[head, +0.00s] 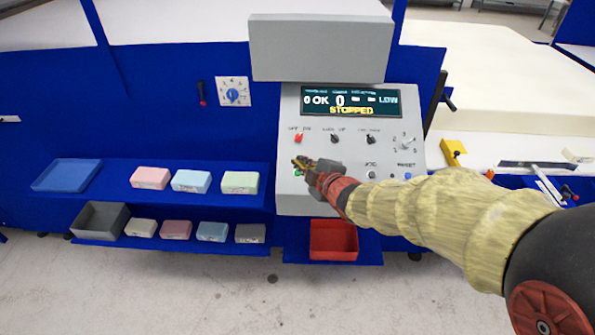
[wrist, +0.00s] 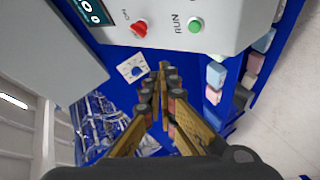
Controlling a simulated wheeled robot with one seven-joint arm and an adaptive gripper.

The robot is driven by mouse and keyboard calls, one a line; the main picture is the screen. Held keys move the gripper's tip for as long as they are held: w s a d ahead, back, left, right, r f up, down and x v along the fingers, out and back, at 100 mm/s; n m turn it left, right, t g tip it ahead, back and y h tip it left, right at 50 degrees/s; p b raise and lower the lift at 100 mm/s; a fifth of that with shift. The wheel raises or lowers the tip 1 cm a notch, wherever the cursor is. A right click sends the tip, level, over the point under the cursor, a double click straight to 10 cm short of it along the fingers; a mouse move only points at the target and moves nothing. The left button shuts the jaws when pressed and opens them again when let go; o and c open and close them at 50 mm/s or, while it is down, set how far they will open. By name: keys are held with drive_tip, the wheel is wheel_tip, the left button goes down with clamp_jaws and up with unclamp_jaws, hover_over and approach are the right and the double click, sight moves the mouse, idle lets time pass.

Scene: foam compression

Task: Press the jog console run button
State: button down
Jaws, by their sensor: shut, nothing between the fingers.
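The jog console (head: 292,118) is a light grey panel with a display (head: 350,103) reading "STOPPED". The green run button (wrist: 195,26), labelled RUN, shows clearly in the wrist view at the top, right of a red switch (wrist: 140,28). In the head view it shows as a small green spot (head: 297,173) beside my gripper. My gripper (head: 298,163) is shut and empty in front of the console's lower left. In the wrist view its fingertips (wrist: 162,72) are below the button and to its left, apart from it. The gap to the panel is hard to judge.
Blue shelves left of the console hold several foam blocks (head: 190,181), a blue tray (head: 67,175) and a grey bin (head: 101,219). A red bin (head: 333,239) sits below the console. A grey cover (head: 320,48) stands above the display. A dial (head: 233,92) is on the blue wall.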

sight(298, 173)
drive_tip(key=shift+w+a+f+n+y, duration=0.15)
drive_tip(key=shift+a+n+y, duration=0.15)
drive_tip(key=shift+a, duration=0.25)
drive_tip(key=shift+w+a+f+n+y, duration=0.1)
drive_tip(key=shift+a+n+y, duration=0.15)
drive_tip(key=shift+a, duration=0.25)
drive_tip(key=w+f+b, duration=0.1)
drive_tip(key=f, duration=0.1)
drive_tip(key=w+f, duration=0.1)
drive_tip(key=f, duration=0.1)
drive_tip(key=w+f+b, duration=0.1)
drive_tip(key=f, duration=0.1)
drive_tip(key=shift+w+d+f+b, duration=0.1)
drive_tip(key=shift+w+f+b, duration=0.05)
drive_tip(key=shift+w+b, duration=0.15)
drive_tip(key=shift+w+f+b, duration=0.45)
drive_tip(key=shift+f+b, duration=0.15)
idle(0.4)
drive_tip(key=shift+w+f+b, duration=0.2)
drive_tip(key=shift+f+b, duration=0.15)
drive_tip(key=shift+b, duration=0.2)
